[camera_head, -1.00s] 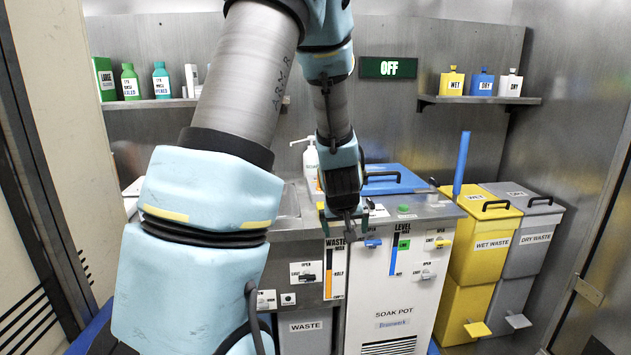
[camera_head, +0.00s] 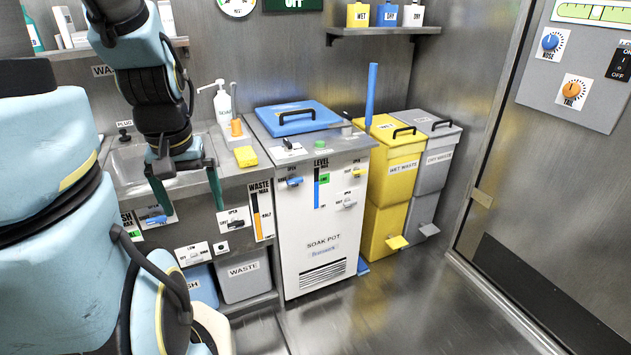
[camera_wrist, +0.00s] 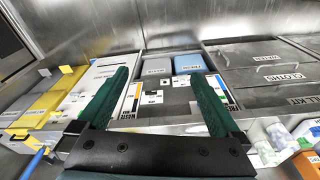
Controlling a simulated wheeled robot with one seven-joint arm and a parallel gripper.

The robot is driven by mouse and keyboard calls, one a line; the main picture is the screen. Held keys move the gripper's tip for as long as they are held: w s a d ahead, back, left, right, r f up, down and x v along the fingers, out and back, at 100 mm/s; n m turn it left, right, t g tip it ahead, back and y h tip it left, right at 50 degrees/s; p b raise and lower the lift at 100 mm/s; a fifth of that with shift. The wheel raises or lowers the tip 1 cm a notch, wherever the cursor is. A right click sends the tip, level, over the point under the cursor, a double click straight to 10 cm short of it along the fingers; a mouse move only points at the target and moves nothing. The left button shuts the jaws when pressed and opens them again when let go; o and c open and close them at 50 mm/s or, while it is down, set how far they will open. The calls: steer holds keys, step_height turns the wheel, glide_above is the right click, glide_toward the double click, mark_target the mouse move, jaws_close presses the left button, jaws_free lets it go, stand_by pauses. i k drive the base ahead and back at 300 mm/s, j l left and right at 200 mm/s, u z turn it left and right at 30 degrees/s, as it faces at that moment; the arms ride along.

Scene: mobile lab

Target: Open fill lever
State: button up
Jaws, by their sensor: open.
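The soak pot (camera_head: 318,240) is a white cabinet with a blue lid and a LEVEL gauge. Its front has a blue lever (camera_head: 294,182) left of the gauge, a yellow lever (camera_head: 357,171) and a white lever (camera_head: 348,204) on the right. Another blue lever (camera_head: 156,219) is on the sink front. The lever labels are too small to tell surely which one is fill. My gripper (camera_head: 192,208) is open and empty, fingers down, before the sink front, left of the soak pot. In the wrist view its green fingers (camera_wrist: 160,75) are wide apart with nothing between them.
The waste bin (camera_head: 243,279) stands under the counter. A yellow wet waste bin (camera_head: 392,200) and a grey dry waste bin (camera_head: 428,165) stand right of the soak pot. A soap bottle (camera_head: 222,104) and yellow sponge (camera_head: 246,156) are on the counter. Floor at front right is clear.

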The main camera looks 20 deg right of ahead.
mark_target(156, 218)
steer(key=u, duration=0.5)
steer(key=l+u, duration=0.15)
steer(key=u, duration=0.25)
steer(key=k+l+u, duration=0.1)
steer(key=u, duration=0.3)
steer(key=l+u, duration=0.1)
steer(key=u, duration=0.3)
steer(key=k+u, duration=0.15)
steer(key=u, duration=0.25)
steer(key=l+u, duration=0.1)
steer(key=u, duration=0.35)
steer(key=k+u, duration=0.4)
steer(key=k, duration=0.2)
steer(key=k+j+u, duration=0.4)
steer(key=k, duration=0.15)
steer(key=k+j, duration=0.1)
steer(key=k, duration=0.35)
